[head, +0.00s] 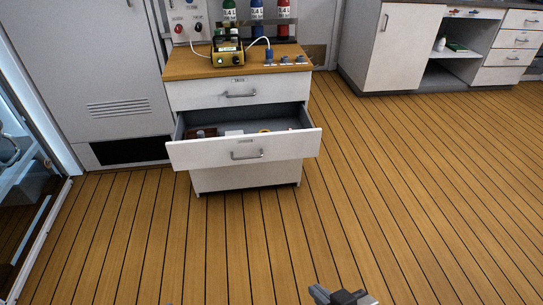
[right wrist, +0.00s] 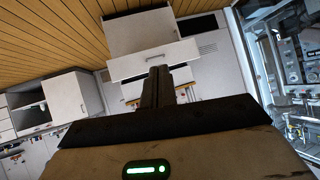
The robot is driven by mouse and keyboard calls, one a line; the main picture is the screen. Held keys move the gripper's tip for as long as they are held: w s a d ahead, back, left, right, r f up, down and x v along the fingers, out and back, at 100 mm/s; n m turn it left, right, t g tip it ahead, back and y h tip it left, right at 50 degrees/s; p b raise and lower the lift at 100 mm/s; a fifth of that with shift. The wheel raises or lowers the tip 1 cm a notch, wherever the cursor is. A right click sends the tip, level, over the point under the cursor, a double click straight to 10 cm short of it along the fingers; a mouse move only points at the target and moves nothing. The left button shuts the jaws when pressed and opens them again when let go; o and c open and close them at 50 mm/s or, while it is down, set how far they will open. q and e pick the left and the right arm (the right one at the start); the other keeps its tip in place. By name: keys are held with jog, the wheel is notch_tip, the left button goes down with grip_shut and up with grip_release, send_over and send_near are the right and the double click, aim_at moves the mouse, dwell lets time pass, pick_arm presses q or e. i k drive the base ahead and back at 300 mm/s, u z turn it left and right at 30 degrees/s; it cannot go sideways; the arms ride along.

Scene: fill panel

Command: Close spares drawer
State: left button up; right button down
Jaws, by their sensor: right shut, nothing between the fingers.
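The spares drawer (head: 245,150) is pulled well out of the small white cabinet with a wooden top, and small items lie inside it. Its front has a grey bar handle (head: 247,155). The drawer front also shows in the right wrist view (right wrist: 153,60), where the picture is turned over. My right gripper (head: 343,295) is at the bottom edge of the head view, well short of the drawer and to its right, touching nothing. In the right wrist view its fingers (right wrist: 157,72) are together and empty.
The drawer above (head: 238,92) is shut. On the wooden top (head: 185,68) stand a yellow device (head: 228,53) and several small items, with bottles behind. A tall grey cabinet (head: 95,65) is at left, white cupboards (head: 400,50) at back right. The plank floor in front is clear.

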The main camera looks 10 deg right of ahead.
aim_at(280, 144)
jog(key=u, duration=0.15)
jog(key=i, duration=1.4)
jog(key=z, duration=0.2)
